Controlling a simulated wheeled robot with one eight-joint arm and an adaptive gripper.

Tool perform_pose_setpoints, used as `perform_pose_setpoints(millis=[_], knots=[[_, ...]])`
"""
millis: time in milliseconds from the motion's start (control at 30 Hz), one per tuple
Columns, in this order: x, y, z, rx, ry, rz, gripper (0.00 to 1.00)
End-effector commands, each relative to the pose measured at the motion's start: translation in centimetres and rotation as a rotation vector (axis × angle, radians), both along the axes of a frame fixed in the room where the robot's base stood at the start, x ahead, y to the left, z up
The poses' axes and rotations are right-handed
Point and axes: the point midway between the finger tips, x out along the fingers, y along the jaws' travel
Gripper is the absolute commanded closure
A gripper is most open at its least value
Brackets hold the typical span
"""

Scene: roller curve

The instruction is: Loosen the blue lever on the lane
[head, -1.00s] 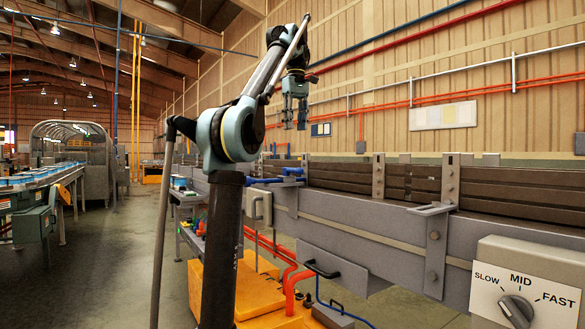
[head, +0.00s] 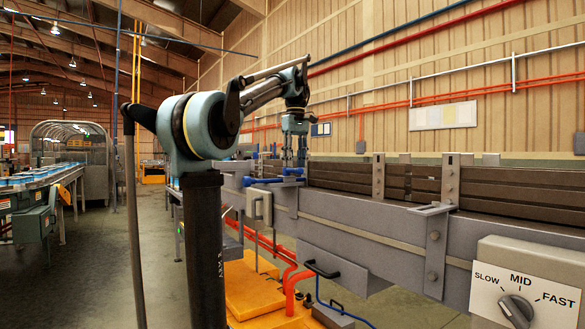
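The blue lever (head: 292,171) is on the near side of the grey lane (head: 370,223), at its left end in the head view. A blue bar (head: 264,181) lies just left of and below it and seems to belong to it. My gripper (head: 294,160) points down directly over the blue lever, its two fingers apart with a gap between them. The fingertips are close to the lever's top. I cannot tell whether they touch it, and the gripper looks empty.
A grey bracket (head: 433,240) stands on the lane's side. A speed dial (head: 515,308) on a grey box is at lower right. A yellow box (head: 255,290) with orange pipes stands below the lane. The floor at left is open.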

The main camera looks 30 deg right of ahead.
Motion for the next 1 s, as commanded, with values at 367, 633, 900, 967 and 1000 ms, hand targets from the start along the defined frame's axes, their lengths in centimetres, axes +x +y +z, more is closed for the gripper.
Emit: perform_pose_setpoints(millis=[367,633,900,967,1000], knots=[[0.0,0.0,-1.9,0.0,0.0,0.0,0.63],[0.0,0.0,-1.8,0.0,0.0,0.0,0.86],[0.0,0.1,-1.8,0.0,0.0,0.001,1.0],[0.1,0.1,-1.8,0.0,0.0,0.006,1.0],[0.2,0.2,-1.8,0.001,0.0,0.011,1.0]])
